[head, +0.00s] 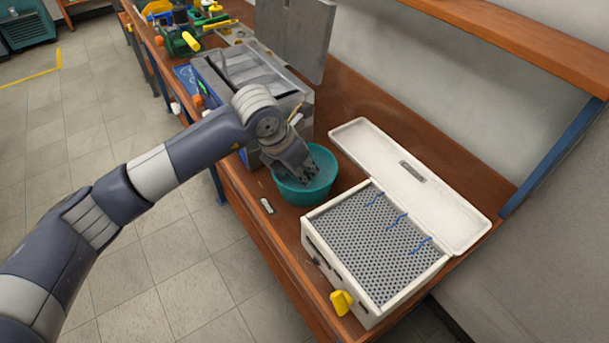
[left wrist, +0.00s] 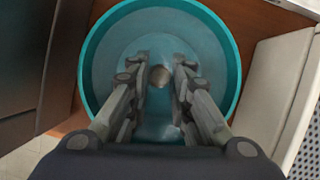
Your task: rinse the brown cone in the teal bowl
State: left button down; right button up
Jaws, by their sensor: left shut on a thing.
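The teal bowl (head: 303,196) stands on the wooden bench beside a white case. My left gripper (head: 308,177) reaches down into it from above, with its fingertips inside the rim. In the left wrist view the bowl (left wrist: 92,60) surrounds the fingers (left wrist: 159,90). They are shut on a small rounded brownish thing, seen from above between the fingertips, which looks like the brown cone (left wrist: 159,76). Its lower part is hidden, and I cannot tell whether it touches the bowl's bottom. In the head view the cone is hidden by the gripper. My right gripper is not in view.
Right of the bowl is an open white case (head: 329,270) with a perforated top and blue strips; its lid (head: 440,195) lies behind. A grey machine (head: 226,80) stands left of the bowl. A small metal piece (head: 267,206) lies near the bench's front edge.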

pick_arm(q)
jog(key=shift+r, duration=0.1)
jog(key=shift+r+p, duration=1.5)
jog(key=shift+r, duration=2.2)
jog(key=shift+r+p, duration=0.75)
jog(key=shift+r, duration=1.2)
